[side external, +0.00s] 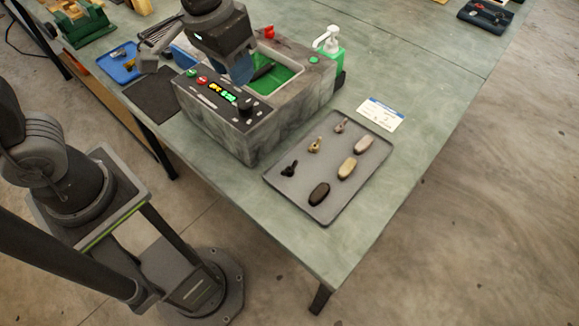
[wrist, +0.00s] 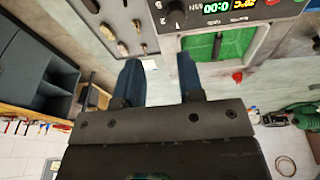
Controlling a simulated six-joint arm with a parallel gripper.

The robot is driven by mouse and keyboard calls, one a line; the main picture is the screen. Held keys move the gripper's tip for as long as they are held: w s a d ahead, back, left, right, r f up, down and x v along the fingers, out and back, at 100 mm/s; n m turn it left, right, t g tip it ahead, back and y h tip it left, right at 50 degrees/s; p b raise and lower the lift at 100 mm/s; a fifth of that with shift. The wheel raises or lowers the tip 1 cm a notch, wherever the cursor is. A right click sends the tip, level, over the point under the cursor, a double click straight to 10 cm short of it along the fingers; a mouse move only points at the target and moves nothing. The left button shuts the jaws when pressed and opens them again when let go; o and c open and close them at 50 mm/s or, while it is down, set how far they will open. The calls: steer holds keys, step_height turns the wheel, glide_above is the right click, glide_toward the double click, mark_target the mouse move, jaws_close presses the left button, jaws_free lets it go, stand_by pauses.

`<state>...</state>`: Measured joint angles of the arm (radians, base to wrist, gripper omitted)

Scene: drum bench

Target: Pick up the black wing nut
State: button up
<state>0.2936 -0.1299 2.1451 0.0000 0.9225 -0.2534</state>
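The black wing nut (side external: 289,169) lies on the left side of a grey tray (side external: 274,179) at the front right of the bench. My gripper (side external: 241,72) is well away from it, up and to the left, over the green-lined basin of the grey machine. In the wrist view my gripper (wrist: 159,60) has its two blue fingers wide apart with nothing between them. The tray shows partly at the top left of the wrist view (wrist: 85,12) with a few small parts, too small there to tell which is the black wing nut.
A brass wing nut (side external: 315,145), a greyish wing nut (side external: 341,125) and dark (side external: 319,194), tan (side external: 347,167) and pinkish (side external: 363,144) oblong pieces share the tray. A white-topped bottle (side external: 328,42) and label card (side external: 381,114) are nearby.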

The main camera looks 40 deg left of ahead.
steer(key=g, duration=0.2)
glide_above(290, 169)
step_height(290, 169, down, 8)
steer(key=shift+y, duration=0.4)
step_height(290, 169, down, 8)
steer(key=shift+r, duration=0.1)
steer(key=shift+a+f, duration=0.1)
steer(key=shift+f, duration=3.05)
jaws_close()
